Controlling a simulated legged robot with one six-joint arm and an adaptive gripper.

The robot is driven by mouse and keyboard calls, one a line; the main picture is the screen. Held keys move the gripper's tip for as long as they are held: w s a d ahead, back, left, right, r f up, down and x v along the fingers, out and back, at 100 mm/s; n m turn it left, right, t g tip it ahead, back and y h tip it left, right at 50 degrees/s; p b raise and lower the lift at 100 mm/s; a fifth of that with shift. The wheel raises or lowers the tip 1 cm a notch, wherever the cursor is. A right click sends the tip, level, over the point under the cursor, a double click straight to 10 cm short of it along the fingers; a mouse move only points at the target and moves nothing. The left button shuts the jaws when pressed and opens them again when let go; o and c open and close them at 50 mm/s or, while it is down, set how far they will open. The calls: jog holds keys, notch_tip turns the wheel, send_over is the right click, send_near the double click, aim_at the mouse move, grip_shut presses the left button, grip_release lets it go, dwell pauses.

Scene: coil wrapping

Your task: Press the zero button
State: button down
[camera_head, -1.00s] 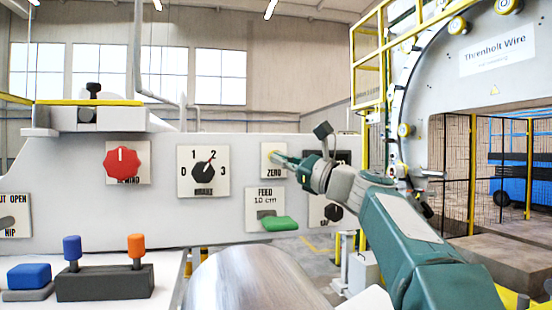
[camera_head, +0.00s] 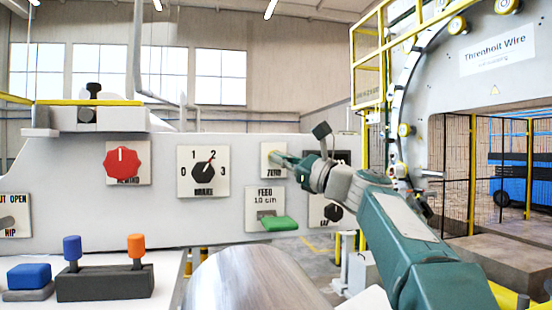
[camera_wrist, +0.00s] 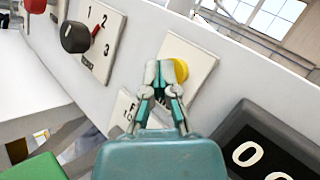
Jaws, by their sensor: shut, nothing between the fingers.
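The zero button is a round yellow button (camera_wrist: 179,70) on a cream plate (camera_wrist: 201,62) on the grey panel. In the head view its plate, marked ZERO (camera_head: 273,173), sits right of the brake dial. My gripper (camera_wrist: 160,74) is shut and empty, with its fingertips in front of the left part of the button in the wrist view. In the head view my gripper (camera_head: 281,158) reaches the plate from the right and covers much of the button. I cannot tell whether the fingertips touch it or whether it is pushed in.
The black brake dial (camera_head: 204,173) and red rewind knob (camera_head: 122,162) are left of the plate. The feed plate (camera_head: 264,200) with a green lever (camera_head: 280,224) is below it. A dark counter display (camera_wrist: 262,150) stands close at right in the wrist view.

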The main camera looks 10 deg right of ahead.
jog(key=shift+s, duration=0.95)
jog(key=shift+s, duration=0.1)
jog(key=s, duration=0.5)
dwell(0.6)
